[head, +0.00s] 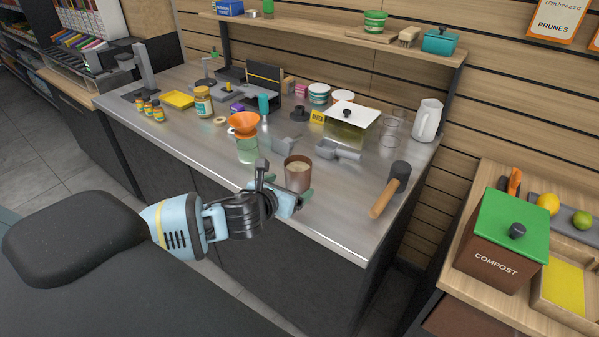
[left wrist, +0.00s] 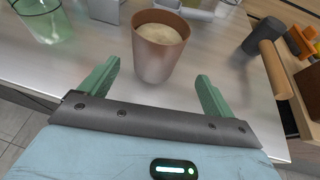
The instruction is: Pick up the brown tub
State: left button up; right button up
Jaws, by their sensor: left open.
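The brown tub (head: 297,174) stands upright near the front edge of the steel counter and holds a pale, beige filling. In the left wrist view the tub (left wrist: 160,58) is straight ahead, just beyond the fingertips. My left gripper (head: 285,193) is at the counter's front edge, right by the tub. Its two green fingers are spread wide, one to each side of the tub's near side, and nothing is between them in the wrist view (left wrist: 158,80). I cannot tell whether a finger touches the tub. My right gripper is not in view.
A mallet (head: 390,190) lies to the tub's right. A grey scoop (head: 338,151) lies behind it. A green glass jar with an orange funnel (head: 243,125) stands to the left. A clear lidded box (head: 350,125) is further back.

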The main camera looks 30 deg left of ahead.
aim_at(294, 183)
pick_arm(q)
jog(key=x, duration=0.2)
jog(key=shift+w+f, duration=0.25)
jog(key=shift+w, duration=0.05)
jog(key=shift+w+a, duration=0.1)
jog(key=shift+w, duration=0.2)
jog(key=x, duration=0.3)
jog(key=shift+w+a+f, duration=0.1)
jog(key=shift+a+f, duration=0.05)
jog(key=shift+a, duration=0.15)
jog(key=shift+w+f, duration=0.2)
jog(key=shift+w, duration=0.45)
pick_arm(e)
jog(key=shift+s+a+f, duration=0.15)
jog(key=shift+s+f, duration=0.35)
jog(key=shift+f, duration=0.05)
pick_arm(q)
jog(key=c, duration=1.2)
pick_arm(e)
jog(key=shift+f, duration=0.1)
pick_arm(q)
jog(key=shift+r, duration=0.15)
jog(key=shift+c, duration=0.2)
